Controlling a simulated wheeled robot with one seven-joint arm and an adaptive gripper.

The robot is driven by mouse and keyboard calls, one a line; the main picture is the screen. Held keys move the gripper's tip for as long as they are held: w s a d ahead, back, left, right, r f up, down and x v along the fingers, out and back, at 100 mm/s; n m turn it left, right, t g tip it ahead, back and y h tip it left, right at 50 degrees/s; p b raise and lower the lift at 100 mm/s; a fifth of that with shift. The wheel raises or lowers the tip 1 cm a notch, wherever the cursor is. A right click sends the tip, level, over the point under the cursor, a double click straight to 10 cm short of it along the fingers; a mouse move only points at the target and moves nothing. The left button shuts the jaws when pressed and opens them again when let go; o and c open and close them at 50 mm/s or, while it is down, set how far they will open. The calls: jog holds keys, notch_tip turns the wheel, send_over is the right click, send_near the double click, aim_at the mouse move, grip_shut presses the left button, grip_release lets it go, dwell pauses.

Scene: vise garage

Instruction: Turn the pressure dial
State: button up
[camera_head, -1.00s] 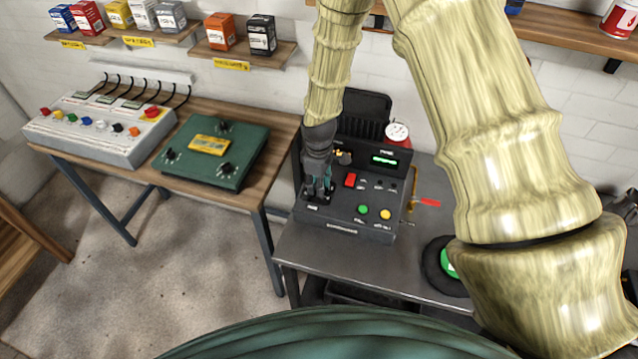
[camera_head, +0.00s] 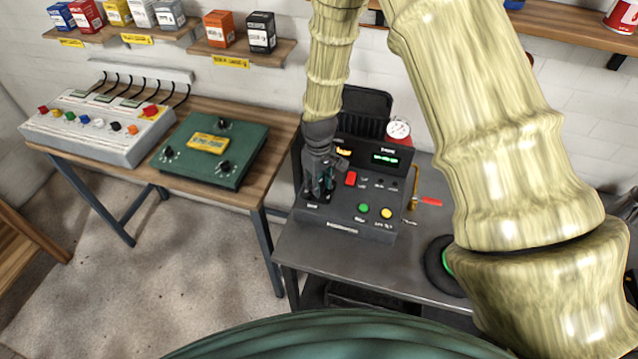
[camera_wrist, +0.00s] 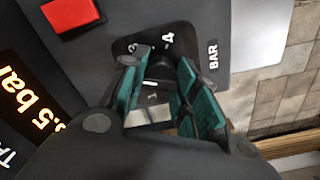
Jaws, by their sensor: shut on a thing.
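The pressure dial (camera_wrist: 160,68) is a dark knob on a plate marked with numbers, among them 3 and 4, beside the word BAR. It sits at the left end of the black control unit (camera_head: 340,226) on the grey bench. My gripper (camera_wrist: 165,100) has its teal-padded fingers on either side of the knob and is shut on it. In the head view my gripper (camera_head: 320,185) comes down from above and hides most of the dial. An orange display (camera_wrist: 28,105) in the wrist view ends in "5 bar"; its first part is cut off or hidden.
A red switch (camera_head: 351,179), a green button (camera_head: 364,208) and a yellow button (camera_head: 386,213) lie right of the dial. A green box (camera_head: 213,150) stands on the left table.

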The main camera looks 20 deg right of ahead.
jog(key=shift+m, duration=0.6)
jog(key=o, duration=1)
notch_tip(320, 180, up, 12)
dwell(0.6)
